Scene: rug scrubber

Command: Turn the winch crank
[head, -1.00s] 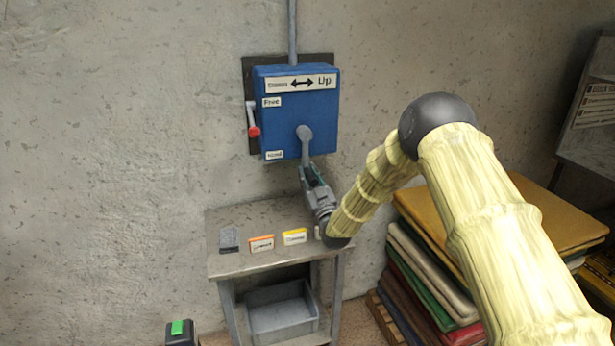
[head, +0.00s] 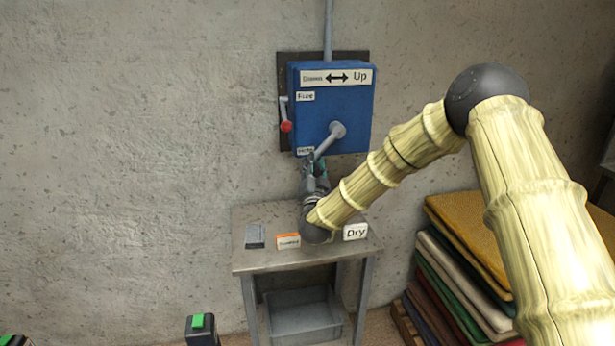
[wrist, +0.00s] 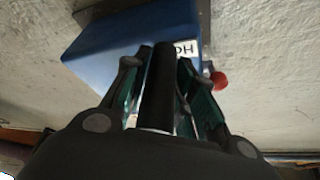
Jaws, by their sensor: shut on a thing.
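The blue winch box (head: 345,110) is fixed to the wall, with a "Up" arrow label at its top. Its grey crank (head: 330,139) runs from a hub on the box's front down and to the left. My gripper (head: 314,165) is below the box, shut on the crank's handle. In the wrist view the dark handle (wrist: 160,75) stands between the two fingers of my gripper (wrist: 165,95), with the blue box (wrist: 105,50) behind. A lever with a red knob (head: 286,126) hangs at the box's left side; the knob also shows in the wrist view (wrist: 219,81). My fingers partly hide the handle in the head view.
A grey table (head: 270,259) stands below, bearing a dark block (head: 255,236), an orange-topped block (head: 288,241) and a "Dry" block (head: 355,232). A grey bin (head: 302,318) sits under it. Folded rugs (head: 470,240) are stacked at right. The left wall is clear.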

